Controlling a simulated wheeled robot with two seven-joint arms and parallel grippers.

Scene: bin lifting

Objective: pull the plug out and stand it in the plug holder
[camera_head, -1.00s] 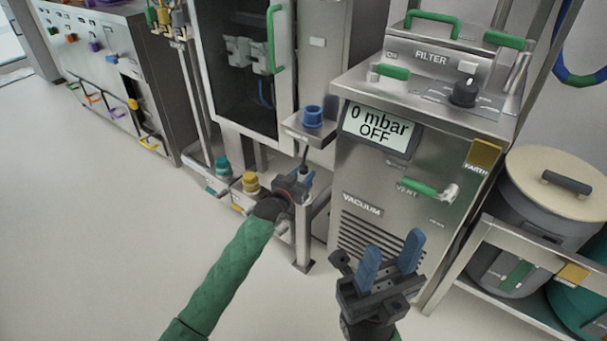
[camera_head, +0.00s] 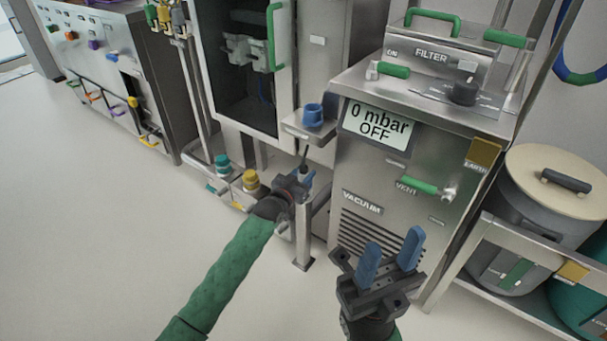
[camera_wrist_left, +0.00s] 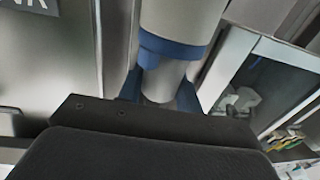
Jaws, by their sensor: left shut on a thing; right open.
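My left gripper (camera_head: 304,180) is shut on the plug, low in front of the steel cabinets. In the left wrist view the plug (camera_wrist_left: 180,40) is a pale grey cylinder with a blue collar, between the blue fingers. In the head view the gripper mostly hides it, and a dark cable (camera_head: 304,158) rises above. I cannot tell whether the plug is seated in anything. A blue cup-like fitting (camera_head: 313,113), possibly the plug holder, stands on a small steel shelf just above the gripper. My right gripper (camera_head: 391,250) is open and empty in front of the vacuum unit.
The vacuum unit (camera_head: 400,165) stands right of the shelf, its display reading 0 mbar OFF. A steel post (camera_head: 303,240) stands below my left gripper. Capped fittings (camera_head: 250,182) sit left of it. A lidded drum (camera_head: 555,185) stands on a rack at right. The floor at left is clear.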

